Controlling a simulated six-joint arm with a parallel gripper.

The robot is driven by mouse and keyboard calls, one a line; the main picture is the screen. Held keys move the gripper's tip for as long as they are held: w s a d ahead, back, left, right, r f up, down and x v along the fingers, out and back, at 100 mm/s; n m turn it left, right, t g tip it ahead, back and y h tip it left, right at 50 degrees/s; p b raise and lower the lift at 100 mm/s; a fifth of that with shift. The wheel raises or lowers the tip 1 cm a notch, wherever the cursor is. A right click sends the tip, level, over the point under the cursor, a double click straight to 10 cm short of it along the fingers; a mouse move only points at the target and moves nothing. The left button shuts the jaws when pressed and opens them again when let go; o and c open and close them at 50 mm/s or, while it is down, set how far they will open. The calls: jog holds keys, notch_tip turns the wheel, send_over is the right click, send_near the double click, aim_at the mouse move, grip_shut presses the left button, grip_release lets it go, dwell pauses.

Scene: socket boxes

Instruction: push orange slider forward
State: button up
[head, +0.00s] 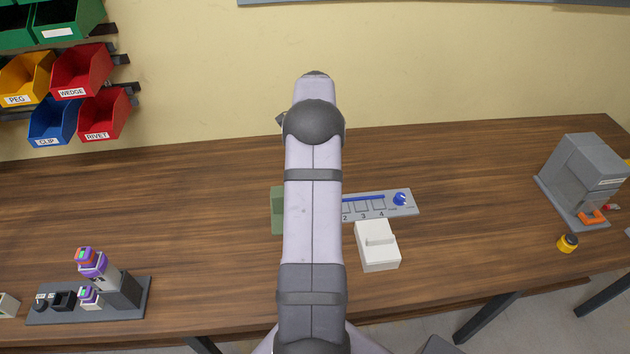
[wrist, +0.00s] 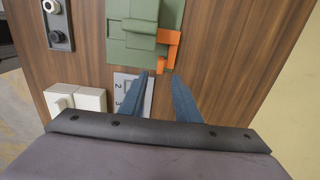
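An orange slider (wrist: 171,50) sits on the right side of a green box (wrist: 132,42) in the wrist view. Its lower end is close to my fingertips. My gripper (wrist: 167,76) has two dark blue fingers, apart, with a gap and nothing held between them. The tips lie just short of the orange slider in the picture; I cannot tell whether they touch it. In the head view the green box (head: 277,211) shows only as a strip beside my arm. The orange slider and my gripper are hidden there behind my arm.
A numbered grey panel (head: 375,209) with a blue knob (head: 401,199) and a white box (head: 377,246) stand close by. A grey machine (head: 587,172) with an orange handle (head: 592,217) and a yellow knob (head: 567,243) are at the right. The table's left middle is clear.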

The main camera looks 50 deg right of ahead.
jog(key=shift+f+p, duration=1.2)
jog(key=shift+f, duration=2.3)
grip_shut()
